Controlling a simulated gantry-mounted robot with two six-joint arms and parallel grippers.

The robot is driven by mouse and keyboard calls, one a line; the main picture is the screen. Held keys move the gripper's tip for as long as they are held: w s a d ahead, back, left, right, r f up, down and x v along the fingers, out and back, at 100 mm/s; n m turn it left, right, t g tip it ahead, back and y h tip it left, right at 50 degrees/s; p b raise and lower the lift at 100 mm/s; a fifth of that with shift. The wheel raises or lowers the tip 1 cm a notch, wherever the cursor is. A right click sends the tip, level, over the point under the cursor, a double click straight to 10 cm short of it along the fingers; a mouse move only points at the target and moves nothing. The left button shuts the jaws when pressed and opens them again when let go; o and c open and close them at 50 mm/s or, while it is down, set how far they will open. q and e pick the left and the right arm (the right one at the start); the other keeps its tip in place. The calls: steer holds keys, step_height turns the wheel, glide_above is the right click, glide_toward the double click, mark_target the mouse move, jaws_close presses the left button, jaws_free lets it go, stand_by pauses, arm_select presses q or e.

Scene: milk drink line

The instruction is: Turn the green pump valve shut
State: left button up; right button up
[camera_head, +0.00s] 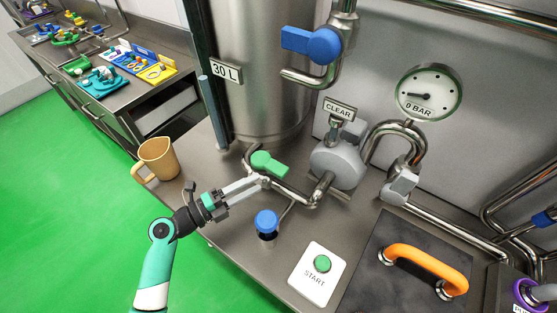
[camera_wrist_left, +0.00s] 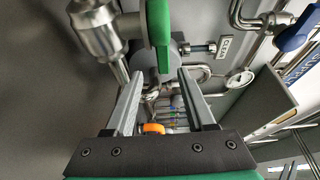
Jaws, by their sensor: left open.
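The green pump valve handle (camera_head: 270,164) sits on the steel pipe in front of the tank. In the left wrist view the green handle (camera_wrist_left: 158,30) stands upright in the top middle, and its lower end shows between my fingertips. My left gripper (camera_head: 262,179) is open, its tips close to the handle and pipe; the fingers also show apart in the left wrist view (camera_wrist_left: 160,75). I cannot tell whether they touch the handle. My right gripper is not in view.
A grey pump (camera_head: 337,164) under the CLEAR sign stands right of the valve. A blue knob (camera_head: 266,221) and START button (camera_head: 322,264) are in front. A tan jug (camera_head: 158,158) stands at the left edge. A blue valve handle (camera_head: 312,44) is above. An orange handle (camera_head: 427,265) is at right.

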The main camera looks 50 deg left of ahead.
mark_target(284, 166)
arm_select(q)
steer(key=w+b, duration=0.1)
steer(key=w, duration=0.3)
steer(key=w+d+b, duration=0.1)
steer(key=w+b, duration=0.1)
steer(key=w, duration=0.2)
steer(key=w+d+b, duration=0.1)
steer(key=w, duration=0.2)
steer(key=shift+w+r+b, duration=0.3)
steer(key=shift+w, duration=0.1)
jaws_close()
stand_by(0.9)
